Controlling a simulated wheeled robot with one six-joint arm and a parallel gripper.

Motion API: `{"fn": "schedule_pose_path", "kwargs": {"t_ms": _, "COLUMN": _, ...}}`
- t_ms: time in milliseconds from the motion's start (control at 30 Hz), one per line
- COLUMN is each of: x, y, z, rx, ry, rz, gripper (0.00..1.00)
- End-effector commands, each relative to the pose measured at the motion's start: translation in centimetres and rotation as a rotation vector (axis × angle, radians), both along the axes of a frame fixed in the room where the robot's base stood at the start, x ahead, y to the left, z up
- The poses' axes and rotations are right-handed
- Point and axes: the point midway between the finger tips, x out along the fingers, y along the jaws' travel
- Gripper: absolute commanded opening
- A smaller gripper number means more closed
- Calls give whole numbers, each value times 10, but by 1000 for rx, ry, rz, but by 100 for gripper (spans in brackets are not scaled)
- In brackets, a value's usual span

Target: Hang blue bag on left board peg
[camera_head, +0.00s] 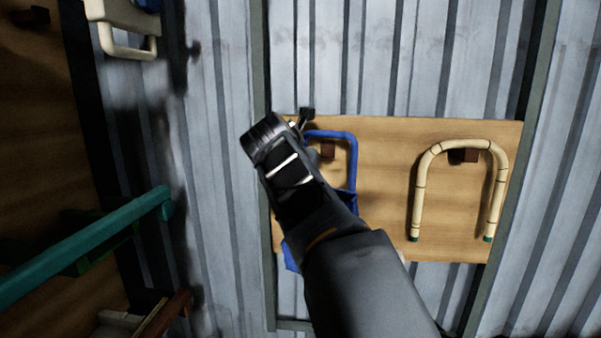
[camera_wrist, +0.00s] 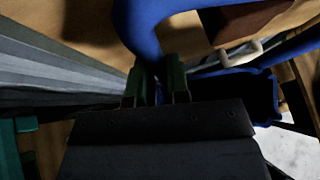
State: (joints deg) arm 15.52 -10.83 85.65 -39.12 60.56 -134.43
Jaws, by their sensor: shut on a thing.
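The blue bag's tube handle (camera_head: 345,136) arches in front of the wooden board (camera_head: 385,190), at its left part. The left peg (camera_head: 327,150), a dark brown block, shows inside the handle's loop, below its top. I cannot tell whether the handle rests on it. The bag's body (camera_head: 290,262) is mostly hidden behind my arm. My gripper (camera_head: 306,116) is at the handle's upper left. In the wrist view my gripper (camera_wrist: 160,82) is shut on the blue handle (camera_wrist: 150,28); the brown peg (camera_wrist: 245,20) and the bag's dark opening (camera_wrist: 240,92) lie to its right.
A cream bent rattan hoop (camera_head: 430,165) hangs at the right peg (camera_head: 463,156). Corrugated metal wall (camera_head: 225,200) surrounds the board. A teal bar (camera_head: 90,248) juts in from the left, and a cream loop (camera_head: 128,52) is at the upper left.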

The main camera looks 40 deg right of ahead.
Motion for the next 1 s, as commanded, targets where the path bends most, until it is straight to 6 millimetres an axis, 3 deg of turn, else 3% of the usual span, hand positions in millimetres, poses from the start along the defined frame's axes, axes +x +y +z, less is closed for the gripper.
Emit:
{"fn": "schedule_pose_path", "kwargs": {"t_ms": 500, "x": 20, "y": -19, "z": -10, "rx": -1, "ry": 0, "rz": -1, "gripper": 0}}
{"fn": "schedule_pose_path", "kwargs": {"t_ms": 1000, "x": 22, "y": -21, "z": -16, "rx": -1, "ry": -1, "rz": 0, "gripper": 0}}
